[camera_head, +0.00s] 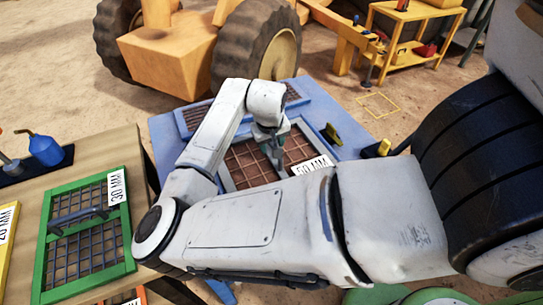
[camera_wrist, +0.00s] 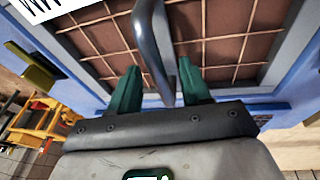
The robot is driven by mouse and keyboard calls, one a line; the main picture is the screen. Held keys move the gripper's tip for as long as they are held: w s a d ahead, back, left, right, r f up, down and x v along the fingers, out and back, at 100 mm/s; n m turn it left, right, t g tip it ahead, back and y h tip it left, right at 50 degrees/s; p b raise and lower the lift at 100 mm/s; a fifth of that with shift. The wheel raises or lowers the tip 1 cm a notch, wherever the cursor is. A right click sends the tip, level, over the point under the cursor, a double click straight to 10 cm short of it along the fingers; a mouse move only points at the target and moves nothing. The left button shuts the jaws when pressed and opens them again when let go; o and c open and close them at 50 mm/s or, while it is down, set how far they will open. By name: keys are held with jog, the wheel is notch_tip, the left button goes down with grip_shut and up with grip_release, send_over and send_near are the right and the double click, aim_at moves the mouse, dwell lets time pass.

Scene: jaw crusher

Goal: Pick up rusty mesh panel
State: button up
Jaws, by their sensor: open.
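The rusty mesh panel (camera_head: 252,167) lies in a frame on the blue table, with reddish-brown mesh and a white 50 MM label (camera_head: 312,166). It also fills the top of the wrist view (camera_wrist: 220,40), where a grey metal handle (camera_wrist: 152,45) rises from it. My gripper (camera_head: 272,150) is over the panel at its handle. In the wrist view its two green fingers (camera_wrist: 158,88) are open, one on either side of the handle, with a gap to each. My arm hides part of the panel's near side in the head view.
A green-framed 30 MM panel (camera_head: 45,243) lies on the wooden table at left, near a blue oil can (camera_head: 45,149). Another mesh panel (camera_head: 196,117) lies behind on the blue table (camera_head: 165,137). A yellow vehicle (camera_head: 172,55) and yellow cart (camera_head: 402,45) stand behind.

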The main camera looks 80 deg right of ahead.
jog(key=shift+d+f, duration=0.15)
jog(key=shift+f, duration=0.4)
jog(key=shift+f, duration=0.25)
dwell(0.4)
grip_shut()
jog(key=shift+r, duration=0.1)
dwell(1.1)
